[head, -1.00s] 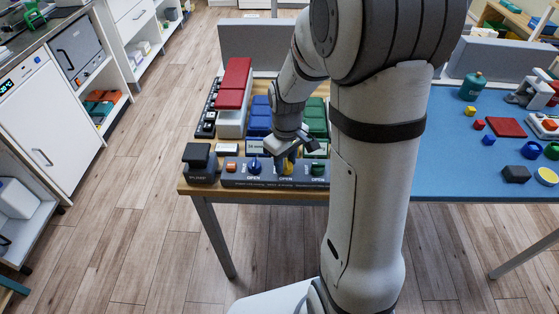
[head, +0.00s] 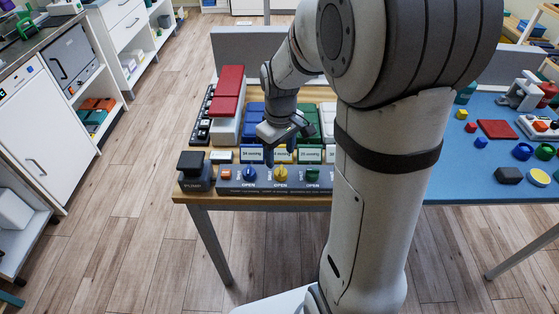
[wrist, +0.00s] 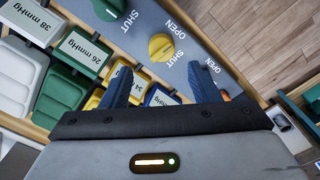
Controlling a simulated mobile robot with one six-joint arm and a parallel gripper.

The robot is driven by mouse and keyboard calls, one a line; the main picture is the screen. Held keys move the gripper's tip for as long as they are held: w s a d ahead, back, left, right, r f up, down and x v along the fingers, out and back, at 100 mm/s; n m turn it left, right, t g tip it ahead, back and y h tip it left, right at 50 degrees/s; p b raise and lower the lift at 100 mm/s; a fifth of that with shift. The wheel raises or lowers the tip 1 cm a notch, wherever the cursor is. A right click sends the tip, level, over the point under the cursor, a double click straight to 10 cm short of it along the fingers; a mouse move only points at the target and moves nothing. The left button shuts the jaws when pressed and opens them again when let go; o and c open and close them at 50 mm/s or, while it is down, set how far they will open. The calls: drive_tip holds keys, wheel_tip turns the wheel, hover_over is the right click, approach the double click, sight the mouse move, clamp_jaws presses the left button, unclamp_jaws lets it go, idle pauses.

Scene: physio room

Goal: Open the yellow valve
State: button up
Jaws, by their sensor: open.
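The yellow valve (head: 281,173) is a round knob on the grey panel, between a blue knob (head: 249,174) and a green knob (head: 312,174). In the wrist view the yellow valve (wrist: 161,46) stands beyond my fingertips, with OPEN and SHUT lettering beside it. I cannot tell for sure which word its ridge points to. My gripper (head: 289,143) is open and empty, above and behind the knob in the head view, apart from it. In the wrist view the fingers of my gripper (wrist: 160,78) are spread, and nothing is between the tips.
The grey panel (head: 262,186) runs along the table's front edge, with a black pump block (head: 193,170) at its left end. Labelled white, blue and green cushions lie behind it, with red blocks (head: 228,87) at left. A blue table (head: 470,180) with small objects stands right.

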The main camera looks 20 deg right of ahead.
wheel_tip(320, 180, up, 2)
idle(0.4)
